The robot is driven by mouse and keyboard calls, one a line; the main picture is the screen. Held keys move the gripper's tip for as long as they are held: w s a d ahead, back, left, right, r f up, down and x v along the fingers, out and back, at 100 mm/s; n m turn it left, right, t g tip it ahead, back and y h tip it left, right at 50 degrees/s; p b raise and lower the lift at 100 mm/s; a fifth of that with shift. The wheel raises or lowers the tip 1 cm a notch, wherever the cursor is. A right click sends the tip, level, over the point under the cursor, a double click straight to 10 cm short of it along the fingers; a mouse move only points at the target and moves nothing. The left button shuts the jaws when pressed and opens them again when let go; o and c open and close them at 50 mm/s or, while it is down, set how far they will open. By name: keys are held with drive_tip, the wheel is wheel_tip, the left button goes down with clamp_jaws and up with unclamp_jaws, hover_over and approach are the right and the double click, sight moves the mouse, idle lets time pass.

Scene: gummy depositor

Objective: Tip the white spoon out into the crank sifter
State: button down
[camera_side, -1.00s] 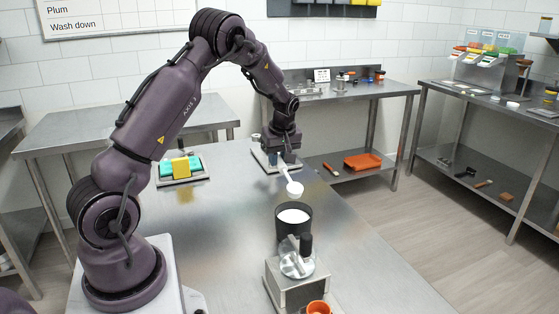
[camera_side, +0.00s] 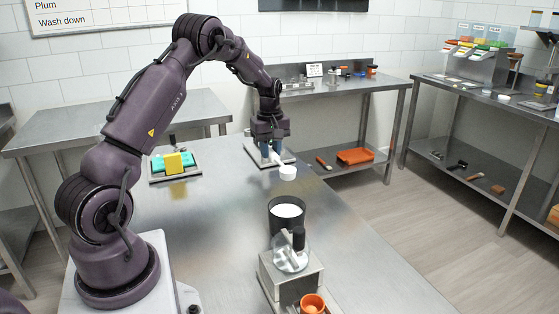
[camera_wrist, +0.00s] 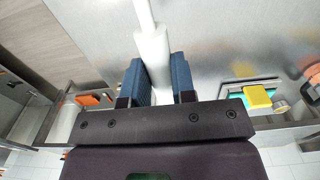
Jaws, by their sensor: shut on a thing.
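My gripper (camera_side: 270,150) is shut on the handle of the white spoon (camera_side: 288,173). The handle also shows between the blue fingers of my gripper (camera_wrist: 158,88) in the wrist view, where the spoon (camera_wrist: 151,48) runs off the top edge, so its bowl is out of that view. In the side view the spoon is nearly level, its bowl in the air beyond the black tub. I cannot tell what the bowl holds. What looks like the crank sifter (camera_side: 290,270), a metal box with a round disc and black knob, stands nearer the camera, apart from the spoon.
A black tub (camera_side: 286,228) with white contents stands between the spoon and the metal box. An orange cup (camera_side: 312,302) is at the box's front. A tray (camera_side: 176,178) with yellow and teal blocks lies at left. The table's right side is clear.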

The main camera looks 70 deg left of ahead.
drive_tip(key=d+f+m+g+y, duration=0.1)
drive_tip(key=d+f+m+y, duration=0.1)
drive_tip(key=d+m, duration=1.1)
drive_tip(key=shift+w+d+f+y, duration=0.25)
drive_tip(key=shift+d+y, duration=0.05)
drive_tip(key=shift+d, duration=1.75)
drive_tip(key=shift+m, duration=0.3)
drive_tip(key=shift+w+d+r+g+y, duration=0.1)
drive_tip(key=shift+w+d+g+y, duration=0.25)
drive_tip(key=shift+d+y, duration=0.4)
drive_tip(key=shift+w+d+g+y, duration=0.25)
drive_tip(key=shift+d+g+y, duration=0.1)
drive_tip(key=shift+d+y, duration=0.5)
